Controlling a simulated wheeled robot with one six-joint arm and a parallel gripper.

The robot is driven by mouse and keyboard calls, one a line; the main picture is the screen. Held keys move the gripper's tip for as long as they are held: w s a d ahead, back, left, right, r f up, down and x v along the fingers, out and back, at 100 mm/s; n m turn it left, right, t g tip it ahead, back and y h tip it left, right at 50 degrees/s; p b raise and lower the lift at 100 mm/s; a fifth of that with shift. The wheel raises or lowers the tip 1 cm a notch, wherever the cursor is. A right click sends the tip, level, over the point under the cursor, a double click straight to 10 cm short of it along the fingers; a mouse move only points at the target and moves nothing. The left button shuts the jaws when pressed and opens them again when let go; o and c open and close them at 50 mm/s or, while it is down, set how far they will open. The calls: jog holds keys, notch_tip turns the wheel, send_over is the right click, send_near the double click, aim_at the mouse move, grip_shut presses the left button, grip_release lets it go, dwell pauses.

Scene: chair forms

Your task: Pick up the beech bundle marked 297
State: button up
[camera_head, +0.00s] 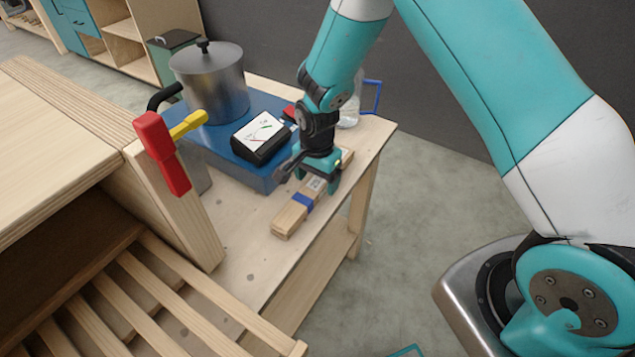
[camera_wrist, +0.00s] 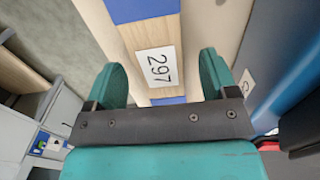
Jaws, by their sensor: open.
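The beech bundle (camera_head: 293,215) is a long pale wooden bundle with blue bands, lying on the small wooden table (camera_head: 245,250) near its right edge. In the wrist view the bundle (camera_wrist: 148,36) carries a white label (camera_wrist: 158,66) reading 297, between two blue bands. My gripper (camera_head: 316,182) is over the bundle, pointing down. In the wrist view my gripper's two fingers (camera_wrist: 168,80) are apart, one on each side of the bundle around the label. I cannot tell whether the fingers touch it. The gripper hides part of the bundle in the head view.
A blue platform (camera_head: 213,150) lies left of the bundle, bearing a metal pot (camera_head: 212,85) and a black box with a white top (camera_head: 261,138). A clear container with a blue handle (camera_head: 350,110) stands behind my gripper. A red and yellow clamp (camera_head: 165,150) is on the left bench.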

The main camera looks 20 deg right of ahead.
jog(key=shift+f, duration=0.6)
jog(key=c, duration=1)
jog(key=shift+c, duration=1)
jog(key=shift+r, duration=0.15)
